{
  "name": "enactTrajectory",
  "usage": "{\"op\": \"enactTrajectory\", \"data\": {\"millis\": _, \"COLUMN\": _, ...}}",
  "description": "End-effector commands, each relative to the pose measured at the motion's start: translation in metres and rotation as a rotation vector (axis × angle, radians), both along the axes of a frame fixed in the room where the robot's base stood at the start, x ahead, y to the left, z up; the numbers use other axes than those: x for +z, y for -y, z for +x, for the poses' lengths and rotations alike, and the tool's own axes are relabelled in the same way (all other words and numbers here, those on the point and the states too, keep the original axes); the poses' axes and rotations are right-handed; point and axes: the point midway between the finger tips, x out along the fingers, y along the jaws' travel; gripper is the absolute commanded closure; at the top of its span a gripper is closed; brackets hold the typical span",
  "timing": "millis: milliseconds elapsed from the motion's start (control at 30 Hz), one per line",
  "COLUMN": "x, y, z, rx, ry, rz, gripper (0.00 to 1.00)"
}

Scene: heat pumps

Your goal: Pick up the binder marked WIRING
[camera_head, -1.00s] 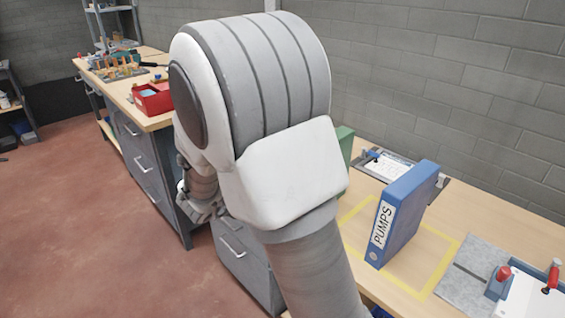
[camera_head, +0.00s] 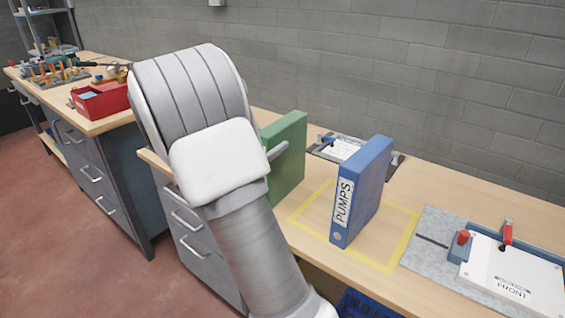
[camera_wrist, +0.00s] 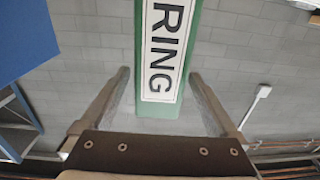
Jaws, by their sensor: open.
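The green binder (camera_head: 288,150) stands upright on the bench, partly hidden behind my arm in the head view. In the wrist view the green binder (camera_wrist: 189,60) fills the middle, with a white label on its spine reading "RING"; the rest of the word is cut off. My gripper (camera_wrist: 160,75) is open, with one finger on each side of the spine and visible gaps to both. In the head view only one finger of my gripper (camera_head: 278,150) shows, at the green binder's right side; my arm hides the rest.
A blue binder marked PUMPS (camera_head: 362,190) stands upright to the right, inside a yellow taped square (camera_head: 388,265); its blue side (camera_wrist: 22,38) shows in the wrist view. A clamped white plate (camera_head: 520,275) is at right, a red bin (camera_head: 100,101) at left.

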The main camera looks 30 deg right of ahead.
Motion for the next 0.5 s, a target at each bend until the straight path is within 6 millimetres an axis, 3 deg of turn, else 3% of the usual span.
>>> {"op": "enactTrajectory", "data": {"millis": 233, "x": 0.000, "y": 0.014, "z": 0.005, "rx": -0.001, "ry": 0.000, "rz": -0.001, "gripper": 0.05}}
{"op": "enactTrajectory", "data": {"millis": 500, "x": 0.001, "y": 0.050, "z": 0.018, "rx": -0.001, "ry": 0.001, "rz": -0.001, "gripper": 0.05}}
